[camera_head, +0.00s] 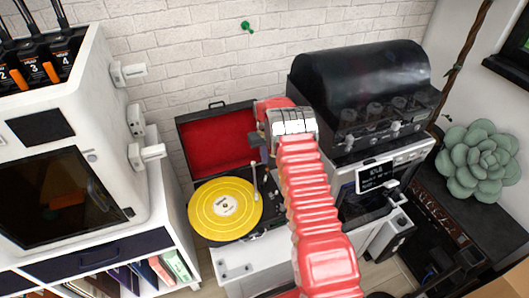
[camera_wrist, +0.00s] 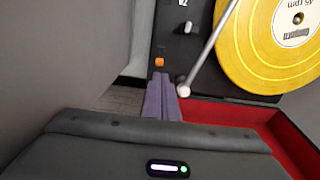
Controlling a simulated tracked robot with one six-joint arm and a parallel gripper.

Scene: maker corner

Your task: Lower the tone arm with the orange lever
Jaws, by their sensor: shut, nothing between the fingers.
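The record player (camera_head: 212,238) stands open with its red-lined lid (camera_head: 215,140) raised. A yellow record (camera_head: 225,208) lies on it and also shows in the wrist view (camera_wrist: 265,45). The silver tone arm (camera_wrist: 209,43) runs beside the record's edge, its white rear end (camera_wrist: 183,90) near the lid. The small orange lever (camera_wrist: 159,62) sits on the black deck, left of the tone arm. My gripper (camera_wrist: 162,78) is shut and empty, its tips just short of the lever in the wrist view; I cannot tell whether they touch. In the head view the lever cannot be made out.
A black-domed machine (camera_head: 362,85) stands close to the right of my arm. A white machine (camera_head: 75,140) stands at the left on a shelf unit. A white knob (camera_wrist: 187,27) is on the deck near the lever. A brick wall is behind.

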